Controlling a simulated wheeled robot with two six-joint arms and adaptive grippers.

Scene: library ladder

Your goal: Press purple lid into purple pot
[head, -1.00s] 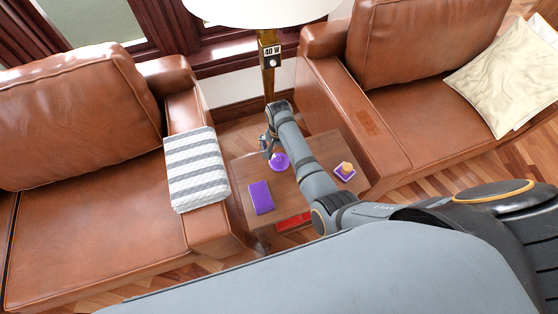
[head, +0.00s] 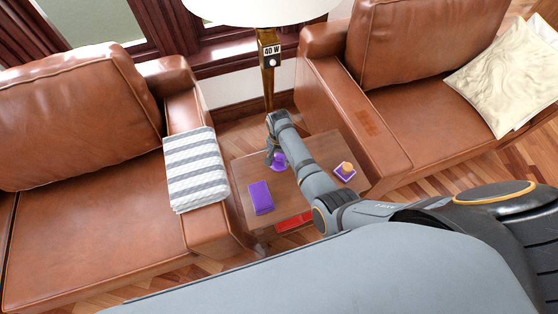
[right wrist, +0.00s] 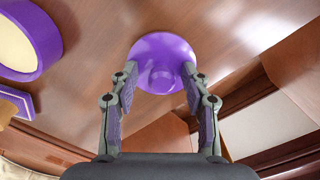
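The purple lid (right wrist: 162,60), a round disc with a knob, lies on the wooden side table. In the head view the lid (head: 278,161) is partly covered by my right gripper (head: 273,158). In the right wrist view my right gripper (right wrist: 160,80) is open, its two fingers apart on either side of the knob and not closed on it. A round purple thing with a cream inside, seemingly the purple pot (right wrist: 52,40), stands at the upper left of that view, cut by the edge. I cannot make it out in the head view, where my arm covers part of the table. My left gripper is not in view.
The side table (head: 242,172) also holds a flat purple item (head: 261,198) and a small orange object (head: 346,167) on a purple-edged square. Brown armchairs flank it closely. A lamp (head: 268,75) stands behind it.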

